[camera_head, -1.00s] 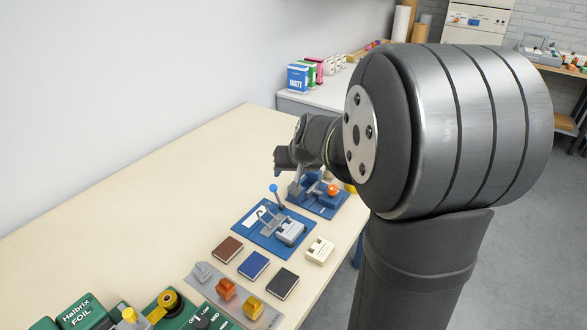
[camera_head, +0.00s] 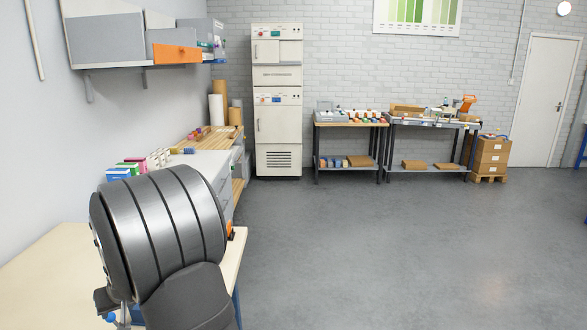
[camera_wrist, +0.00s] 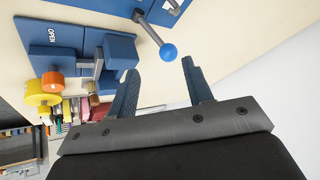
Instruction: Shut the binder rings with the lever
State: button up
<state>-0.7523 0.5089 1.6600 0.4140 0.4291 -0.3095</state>
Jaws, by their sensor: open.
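In the wrist view, a lever with a blue ball knob (camera_wrist: 168,52) on a thin grey rod comes down from the top edge. My gripper (camera_wrist: 160,67) is open and empty, its two dark fingers spread on either side below the ball. The ball appears just beyond the fingertips; I cannot tell whether it touches them. In the head view, the blue ball (camera_head: 111,317) shows at the bottom edge beside my arm. The binder rings cannot be made out in either view.
The pale table (camera_head: 50,265) is partly bare on the left. A grey cabinet (camera_head: 215,165) stands behind it, and open floor lies to the right.

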aim_at(113, 316)
jog(key=x, duration=0.8)
jog(key=shift+r, duration=0.1)
jog(key=v, duration=1.7)
jog(key=x, duration=1.7)
jog(key=shift+a+f, duration=0.15)
jog(key=shift+f, duration=0.05)
jog(key=shift+s+a, duration=0.1)
jog(key=shift+a, duration=0.05)
jog(key=shift+h, duration=0.4)
jog(key=shift+a, duration=0.1)
